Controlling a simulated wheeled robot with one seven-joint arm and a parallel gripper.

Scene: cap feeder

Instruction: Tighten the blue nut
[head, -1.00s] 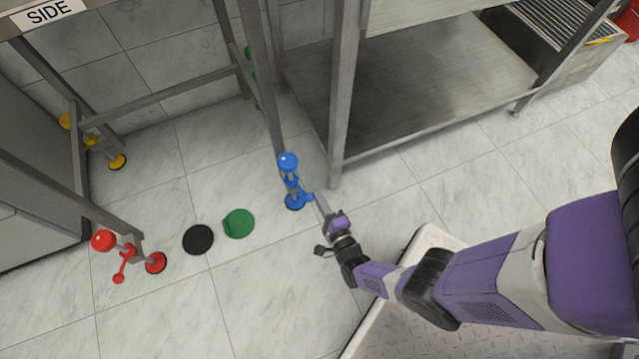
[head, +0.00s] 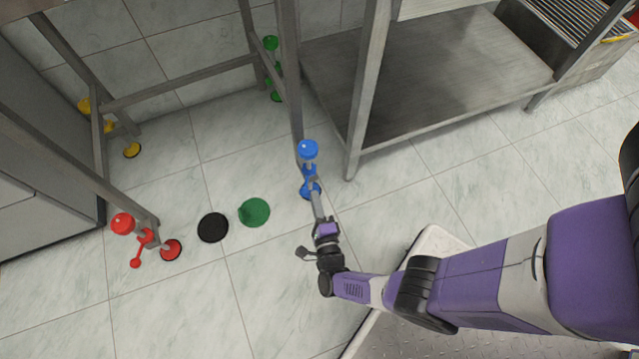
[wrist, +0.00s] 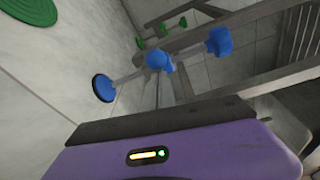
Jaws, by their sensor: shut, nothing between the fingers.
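The blue nut (head: 309,171) is on the thin leg of the table frame, between a blue knob (head: 308,149) above and a blue round foot (head: 306,194) on the floor. In the wrist view, the blue nut (wrist: 158,61) is mid-rod, its rounded handle end toward the camera, with the blue foot (wrist: 103,88) at left and the blue knob (wrist: 219,41) at right. My gripper (head: 317,194) is shut and empty, its fingers low in front of the foot and nut. They partly cover the foot; I cannot tell whether they touch the nut's handle.
A steel shelf table (head: 440,85) stands close on the right, its leg (head: 368,100) near the blue parts. Red (head: 122,223), yellow (head: 131,150) and green (head: 270,43) fittings mark other legs. A black disc (head: 213,228) and green disc (head: 255,212) lie on open floor.

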